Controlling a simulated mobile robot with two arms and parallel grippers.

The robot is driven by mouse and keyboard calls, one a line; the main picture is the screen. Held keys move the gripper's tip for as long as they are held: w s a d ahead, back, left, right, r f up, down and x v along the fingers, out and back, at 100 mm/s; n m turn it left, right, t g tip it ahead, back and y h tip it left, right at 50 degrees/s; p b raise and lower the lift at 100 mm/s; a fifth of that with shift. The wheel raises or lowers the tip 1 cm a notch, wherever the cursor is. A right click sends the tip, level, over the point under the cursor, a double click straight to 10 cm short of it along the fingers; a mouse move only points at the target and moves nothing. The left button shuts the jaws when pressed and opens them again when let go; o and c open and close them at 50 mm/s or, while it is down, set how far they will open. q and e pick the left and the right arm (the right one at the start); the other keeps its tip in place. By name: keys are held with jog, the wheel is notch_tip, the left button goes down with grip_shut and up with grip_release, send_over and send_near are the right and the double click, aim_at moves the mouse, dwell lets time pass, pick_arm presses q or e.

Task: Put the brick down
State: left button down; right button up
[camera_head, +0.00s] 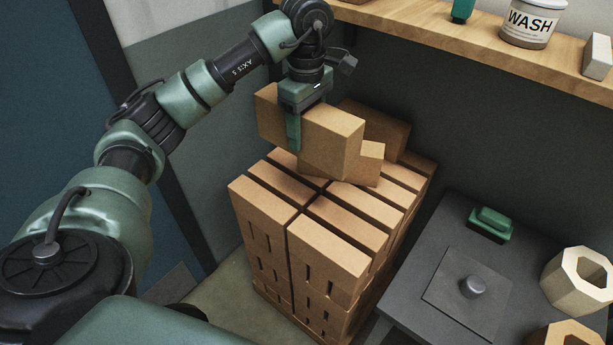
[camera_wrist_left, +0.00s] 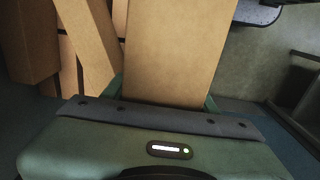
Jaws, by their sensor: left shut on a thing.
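My left gripper (camera_head: 293,128) is shut on a tan brick (camera_head: 334,142), with one green finger showing on the brick's near side. The held brick is above the stack of bricks (camera_head: 327,232); I cannot tell whether it touches the bricks under it. In the left wrist view the held brick (camera_wrist_left: 174,50) runs up from between the green fingers (camera_wrist_left: 160,100). Loose bricks lie on top of the stack behind the held one, one (camera_head: 369,163) partly hidden by it and another (camera_head: 380,128) farther back. My right gripper is not in view.
A grey table (camera_head: 425,262) at the right bears a green block-like object (camera_head: 490,224), a plate with a knob (camera_head: 472,287) and pale hollow blocks (camera_head: 578,281). A wooden shelf (camera_head: 440,35) with a WASH tub (camera_head: 533,22) runs along the wall above.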

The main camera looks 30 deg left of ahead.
pick_arm(q)
notch_tip(320, 180, down, 19)
jog(key=p, duration=0.2)
jog(key=shift+r+p, duration=0.2)
jog(key=shift+p, duration=0.2)
jog(key=shift+w+f, duration=0.1)
jog(key=shift+f, duration=0.25)
jog(key=shift+f, duration=0.1)
jog(key=shift+c, duration=2.2)
grip_release()
jog(key=shift+s, duration=0.2)
